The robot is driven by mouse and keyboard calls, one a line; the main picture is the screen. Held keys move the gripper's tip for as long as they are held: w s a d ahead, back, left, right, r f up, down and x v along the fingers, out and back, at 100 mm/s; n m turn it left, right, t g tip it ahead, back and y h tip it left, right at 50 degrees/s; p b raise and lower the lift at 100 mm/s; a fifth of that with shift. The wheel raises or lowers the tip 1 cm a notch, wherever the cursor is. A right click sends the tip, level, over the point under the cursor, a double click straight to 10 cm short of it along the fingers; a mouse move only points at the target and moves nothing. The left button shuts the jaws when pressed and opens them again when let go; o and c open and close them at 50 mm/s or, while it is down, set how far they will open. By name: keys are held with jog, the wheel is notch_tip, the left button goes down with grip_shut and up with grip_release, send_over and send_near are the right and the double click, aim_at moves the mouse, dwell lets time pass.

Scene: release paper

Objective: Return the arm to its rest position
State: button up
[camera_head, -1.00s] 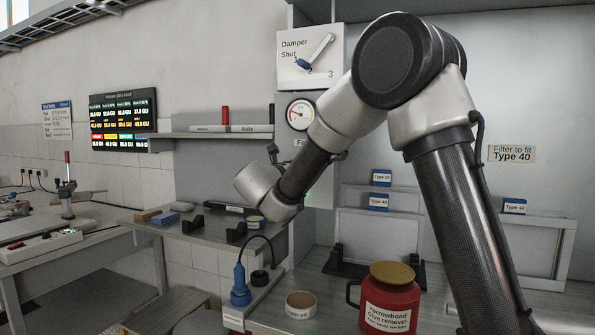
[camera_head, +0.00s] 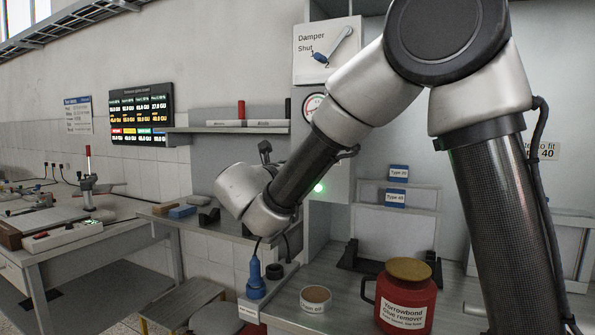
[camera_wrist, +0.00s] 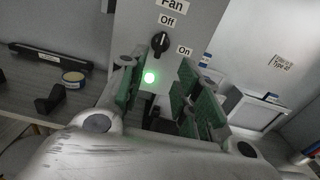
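My arm crosses the right half of the head view, bent at the elbow, with its forearm slanting down left. My gripper (camera_wrist: 158,76) is open in the wrist view, with green-padded fingers spread and nothing held between them. Behind the fingers is the grey fan panel (camera_wrist: 182,22) with a black knob (camera_wrist: 159,42) and a lit green light (camera_wrist: 150,77). The light also shows beside my forearm in the head view (camera_head: 319,188). In the head view, the gripper's fingers are hidden behind my wrist, so their distance from the panel is unclear.
A red glue remover jar (camera_head: 407,298), a round tin (camera_head: 316,298) and a blue corded tool (camera_head: 256,281) stand below my forearm. Dark supports (camera_head: 349,256) stand behind the jar. A damper panel (camera_head: 322,66) and a shelf (camera_head: 238,128) are behind. A workbench (camera_head: 98,240) stands left.

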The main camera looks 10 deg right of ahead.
jog(key=s+d+f+m+g+y, duration=0.2)
jog(key=s+d+f+m+g, duration=0.8)
jog(key=s+d+f+m, duration=0.3)
jog(key=s+d+m+y, duration=0.4)
jog(key=s+m, duration=0.4)
jog(key=s, duration=0.2)
jog(key=s+d+m+y, duration=0.4)
jog(key=s+m, duration=0.4)
jog(key=s, duration=0.2)
jog(key=shift+s+d+y, duration=0.3)
jog(key=shift+s+d, duration=0.1)
jog(key=shift+d, duration=0.15)
jog(key=shift+r, duration=0.1)
